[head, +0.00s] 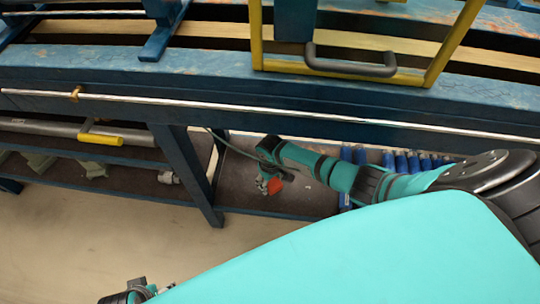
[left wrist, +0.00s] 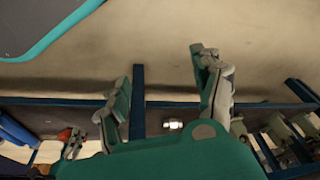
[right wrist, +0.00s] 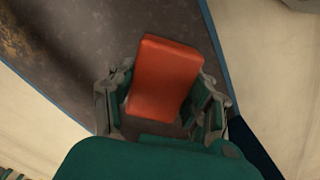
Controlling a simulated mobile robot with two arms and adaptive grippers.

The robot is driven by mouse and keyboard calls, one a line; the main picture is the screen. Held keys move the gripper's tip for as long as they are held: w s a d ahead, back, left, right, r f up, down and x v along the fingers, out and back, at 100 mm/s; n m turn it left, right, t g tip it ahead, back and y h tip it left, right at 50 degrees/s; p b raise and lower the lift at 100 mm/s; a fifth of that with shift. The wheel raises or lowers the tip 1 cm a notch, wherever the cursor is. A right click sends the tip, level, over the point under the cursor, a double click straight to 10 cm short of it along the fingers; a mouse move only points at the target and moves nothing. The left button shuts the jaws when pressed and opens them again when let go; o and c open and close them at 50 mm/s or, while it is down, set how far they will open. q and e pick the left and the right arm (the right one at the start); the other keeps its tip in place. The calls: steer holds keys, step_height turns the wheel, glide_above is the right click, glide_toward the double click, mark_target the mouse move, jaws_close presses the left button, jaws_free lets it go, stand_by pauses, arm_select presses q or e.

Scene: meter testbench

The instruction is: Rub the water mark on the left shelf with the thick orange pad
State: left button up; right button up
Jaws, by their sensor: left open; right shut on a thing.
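The thick orange pad (right wrist: 163,78) is held between the fingers of my right gripper (right wrist: 160,103), above a dark brown shelf (right wrist: 60,50). In the head view the pad (head: 275,186) shows small at my right gripper (head: 268,178), over the lower shelf (head: 310,198) just right of a blue bench leg. I cannot tell whether the pad touches the shelf. The shelf surface looks mottled, and I cannot make out a distinct water mark. My left gripper (left wrist: 165,95) is open and empty, above the floor in front of the bench; only part of it shows in the head view (head: 128,295).
The blue bench top (head: 250,95) overhangs the lower shelf. The blue leg (head: 188,170) stands close left of my right gripper. Blue cylindrical items (head: 408,162) lie right of it. A small metal fitting (head: 168,177) lies left of the leg. The floor (head: 90,235) in front is clear.

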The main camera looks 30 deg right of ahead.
steer(key=shift+r+p, duration=0.65)
arm_select(q)
step_height(320, 180, down, 9)
steer(key=s+p, duration=0.1)
steer(key=shift+s+a+g, duration=0.3)
steer(key=shift+s, duration=0.1)
arm_select(e)
steer(key=shift+r, duration=0.5)
